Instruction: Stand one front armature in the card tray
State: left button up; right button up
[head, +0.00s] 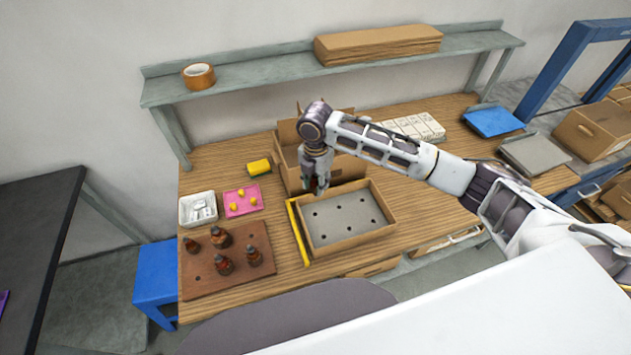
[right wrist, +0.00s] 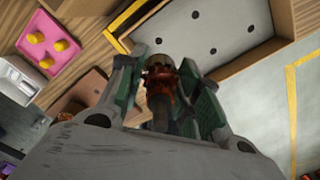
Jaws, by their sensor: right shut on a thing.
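My right gripper (head: 317,184) is shut on an armature (right wrist: 160,82), a dark shaft with reddish-copper windings, which shows between the fingers in the right wrist view. In the head view the gripper hangs over the back left part of the card tray (head: 388,229), and the held armature is mostly hidden. The tray has a grey floor with several dark holes, all empty where visible. My left gripper is not in view.
A yellow strip (head: 298,232) lies along the tray's left side. An open cardboard box (head: 290,165) stands behind the tray. A pink tray (head: 242,209) with yellow pieces and a white bin (head: 197,222) sit to the left. White boxes (head: 425,127) stand behind my right arm.

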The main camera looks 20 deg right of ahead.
aim_at(315, 194)
jog(key=shift+w+a+n, duration=0.15)
jog(key=shift+n, duration=0.15)
jog(key=shift+n, duration=0.8)
jog(key=shift+f, duration=0.1)
jog(key=shift+f, duration=3.1)
jog(key=shift+f+b, duration=1.9)
jog(key=shift+f, duration=0.2)
jog(key=shift+f, duration=1.1)
